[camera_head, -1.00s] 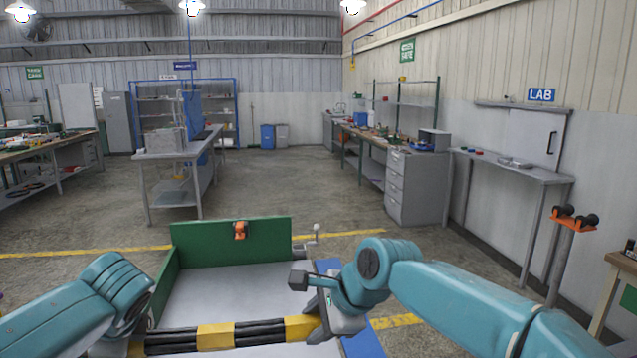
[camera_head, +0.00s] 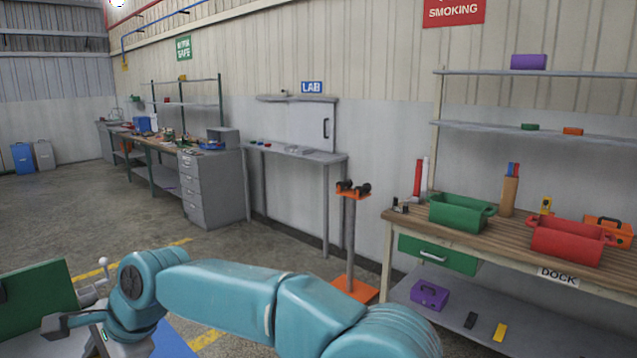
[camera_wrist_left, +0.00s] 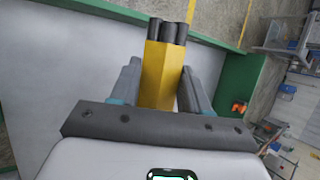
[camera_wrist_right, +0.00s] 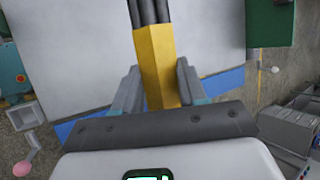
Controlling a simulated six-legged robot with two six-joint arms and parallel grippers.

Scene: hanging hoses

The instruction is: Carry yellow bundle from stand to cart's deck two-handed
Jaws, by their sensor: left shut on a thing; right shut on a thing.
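The yellow bundle is several black hoses with yellow bands. In the left wrist view, my left gripper (camera_wrist_left: 160,88) is shut on one yellow band (camera_wrist_left: 161,72), with black hose ends just beyond it. In the right wrist view, my right gripper (camera_wrist_right: 157,88) is shut on another yellow band (camera_wrist_right: 155,58). The cart's pale grey deck (camera_wrist_left: 50,90) lies under the bundle; I cannot tell whether they touch. The head view shows the cart's green wall (camera_head: 35,302), but not the bundle or left gripper. An orange-topped stand (camera_head: 352,190) is empty of hoses.
A workbench marked DOCK (camera_head: 490,240) stands at the right with a green bin (camera_head: 460,215) and a red bin (camera_head: 570,242). A grey wall table (camera_head: 295,153) and a drawer cabinet (camera_head: 210,190) stand farther back. Open floor (camera_head: 90,215) lies left of them.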

